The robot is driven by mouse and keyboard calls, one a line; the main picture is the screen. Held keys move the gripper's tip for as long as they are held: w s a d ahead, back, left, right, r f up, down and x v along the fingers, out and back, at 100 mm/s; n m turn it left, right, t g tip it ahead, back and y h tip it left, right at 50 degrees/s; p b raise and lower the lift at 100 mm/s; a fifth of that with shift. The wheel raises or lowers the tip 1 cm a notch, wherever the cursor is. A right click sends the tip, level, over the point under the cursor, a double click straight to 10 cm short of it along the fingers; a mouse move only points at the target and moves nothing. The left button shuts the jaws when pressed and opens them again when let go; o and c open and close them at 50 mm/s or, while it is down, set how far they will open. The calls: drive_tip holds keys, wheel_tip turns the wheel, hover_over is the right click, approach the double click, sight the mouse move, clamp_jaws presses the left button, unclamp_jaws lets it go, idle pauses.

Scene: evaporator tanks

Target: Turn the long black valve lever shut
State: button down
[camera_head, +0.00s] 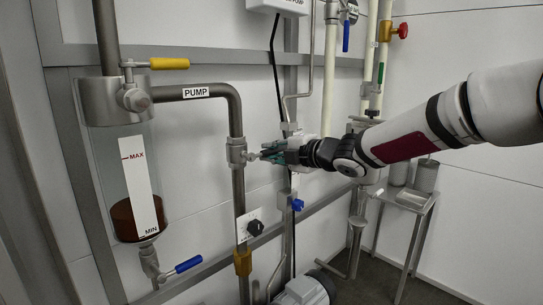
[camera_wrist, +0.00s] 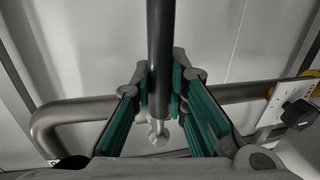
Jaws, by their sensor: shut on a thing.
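The long black lever (camera_wrist: 160,45) runs from the top edge of the wrist view down to a pale metal stem or nut (camera_wrist: 158,132). In that picture it lies across the line of the steel pipe (camera_wrist: 235,92). My gripper (camera_wrist: 160,82) is shut on the lever, with one teal finger pad on each side of it. In the head view my gripper (camera_head: 268,152) is just right of the valve body (camera_head: 237,153) on the upright pipe. The lever cannot be made out clearly there, being small and partly behind the fingers.
A glass tank (camera_head: 122,180) with brown liquid stands at left, with a yellow handle (camera_head: 170,63) above and a blue handle (camera_head: 188,264) below. A black knob (camera_head: 255,228) sits on a plate below my gripper. Other pipes stand close behind it; a small table (camera_head: 405,198) is at right.

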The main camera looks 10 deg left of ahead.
drive_tip(key=shift+r, duration=0.1)
drive_tip(key=c, duration=1.6)
unclamp_jaws()
drive_tip(key=shift+o, duration=0.2)
drive_tip(key=v, duration=1.2)
drive_tip(key=shift+d, duration=0.15)
